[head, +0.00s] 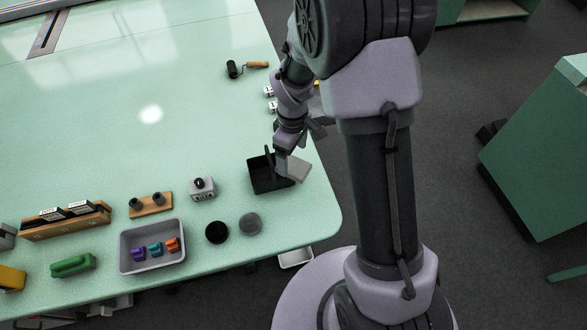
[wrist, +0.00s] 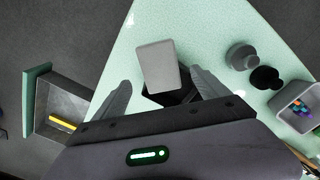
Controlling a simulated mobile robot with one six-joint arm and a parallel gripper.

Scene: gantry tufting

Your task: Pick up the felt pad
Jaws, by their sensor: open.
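A light grey rectangular slab, which looks like the felt pad (head: 299,171), shows at the right side of the black open tray (head: 262,178) near the table's right edge. In the wrist view the pad (wrist: 158,62) lies between and partly beyond my fingertips, with the dark tray (wrist: 170,98) partly seen below it. My gripper (wrist: 160,78) is open, with a visible gap between the pad and each finger. In the head view my gripper (head: 284,160) is low over the tray and partly covers it. I cannot tell how the pad is supported.
A grey bin (head: 124,262) holds small coloured pieces. A small white device (head: 202,188) and a roller (head: 234,69) stand nearby. The table's middle is clear.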

